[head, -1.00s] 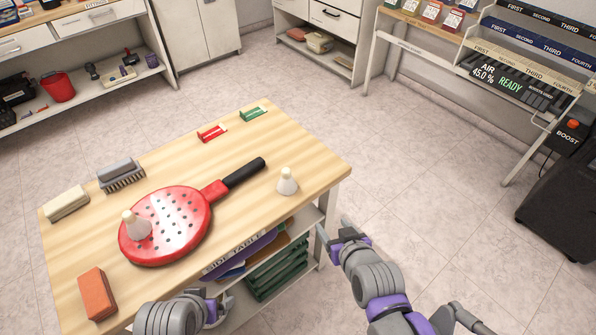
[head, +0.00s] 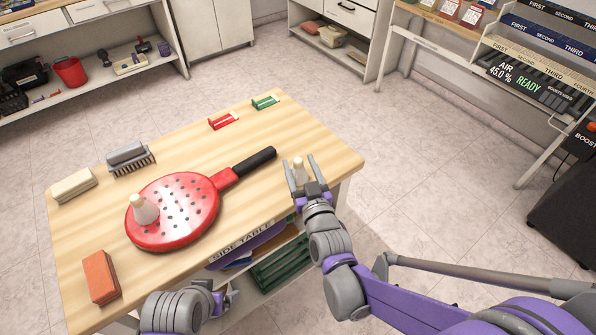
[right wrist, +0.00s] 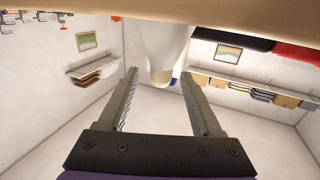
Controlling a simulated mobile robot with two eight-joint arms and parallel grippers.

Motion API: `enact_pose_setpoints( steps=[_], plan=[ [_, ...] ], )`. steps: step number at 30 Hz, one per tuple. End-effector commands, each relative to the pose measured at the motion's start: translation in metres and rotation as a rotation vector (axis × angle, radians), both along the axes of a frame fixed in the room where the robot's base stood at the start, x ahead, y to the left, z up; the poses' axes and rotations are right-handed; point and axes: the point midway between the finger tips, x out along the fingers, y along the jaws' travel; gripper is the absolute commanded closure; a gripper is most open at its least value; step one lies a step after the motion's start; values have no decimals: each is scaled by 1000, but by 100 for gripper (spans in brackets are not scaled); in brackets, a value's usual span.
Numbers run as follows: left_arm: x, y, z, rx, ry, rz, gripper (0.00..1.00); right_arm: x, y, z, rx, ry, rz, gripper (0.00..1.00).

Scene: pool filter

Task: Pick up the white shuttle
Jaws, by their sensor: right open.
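A second whitish shuttle (head: 144,209) stands on the red paddle (head: 185,222). My left gripper (head: 222,298) is low at the table's front edge, and its jaws are unclear.
A grey brush (head: 128,155), a cream block (head: 73,186) and an orange block (head: 100,277) lie on the left side of the table. Red (head: 222,121) and green (head: 265,103) items lie at the back edge.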

Motion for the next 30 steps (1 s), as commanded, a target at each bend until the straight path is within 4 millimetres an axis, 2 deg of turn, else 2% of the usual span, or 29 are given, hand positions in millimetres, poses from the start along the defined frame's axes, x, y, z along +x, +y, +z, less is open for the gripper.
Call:
enact_pose_setpoints(
  steps=[9, 18, 28, 29, 30],
  plan=[
    [0, 0, -6, 0, 2, 0, 9, 42, 12, 1, 0, 1, 0, 34],
    [0, 0, -6, 0, 2, 0, 9, 46, 13, 2, 0, 1, 0, 36],
    [0, 0, -6, 0, 2, 0, 9, 45, 13, 2, 0, 1, 0, 95],
    [0, 0, -6, 0, 2, 0, 9, 45, 13, 2, 0, 1, 0, 100],
    [0, 0, -6, 0, 2, 0, 9, 45, 13, 2, 0, 1, 0, 100]
  ],
)
